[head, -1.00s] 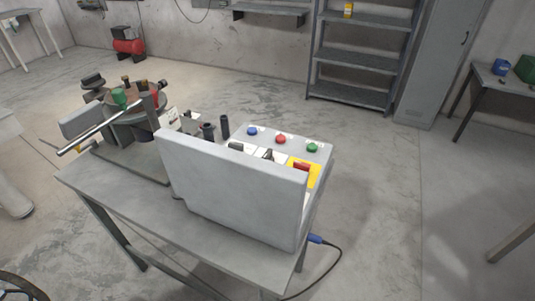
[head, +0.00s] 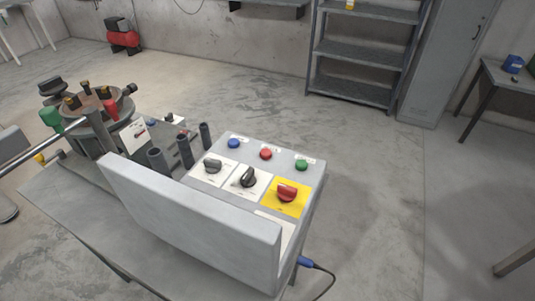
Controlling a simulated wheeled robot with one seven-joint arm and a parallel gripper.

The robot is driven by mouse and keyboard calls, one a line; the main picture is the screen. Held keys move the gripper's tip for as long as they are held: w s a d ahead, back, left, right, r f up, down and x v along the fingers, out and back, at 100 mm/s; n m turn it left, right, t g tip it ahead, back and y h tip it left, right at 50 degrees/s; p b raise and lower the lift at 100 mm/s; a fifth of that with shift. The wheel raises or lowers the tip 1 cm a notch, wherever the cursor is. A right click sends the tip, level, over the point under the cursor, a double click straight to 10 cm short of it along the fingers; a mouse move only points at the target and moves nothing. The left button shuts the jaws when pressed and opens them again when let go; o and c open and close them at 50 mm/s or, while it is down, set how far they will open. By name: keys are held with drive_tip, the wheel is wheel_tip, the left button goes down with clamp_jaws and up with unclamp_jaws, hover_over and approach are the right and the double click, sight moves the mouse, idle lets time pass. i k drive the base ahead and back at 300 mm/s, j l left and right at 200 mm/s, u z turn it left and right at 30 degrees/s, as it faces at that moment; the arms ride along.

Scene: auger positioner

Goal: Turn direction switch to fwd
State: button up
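A control box (head: 226,150) stands on a grey bench, with its sloped panel partly behind a raised grey plate. The panel holds two black rotary knobs on white labels, a left knob (head: 212,167) and a middle knob (head: 249,177). A red knob (head: 287,192) sits on a yellow label at the right. The label text is too small to read, so I cannot tell which knob is the direction switch or its setting. My gripper is not in view.
Blue (head: 234,143), red (head: 266,154) and green (head: 302,165) buttons line the panel's far edge. The raised grey plate (head: 190,215) blocks the near side. A positioner (head: 100,125) with a metal rod is at left. Open floor lies right of the bench (head: 75,215).

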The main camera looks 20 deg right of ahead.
sight(249, 179)
drive_tip(key=i+l+z, duration=0.15)
drive_tip(key=i+l, duration=0.8)
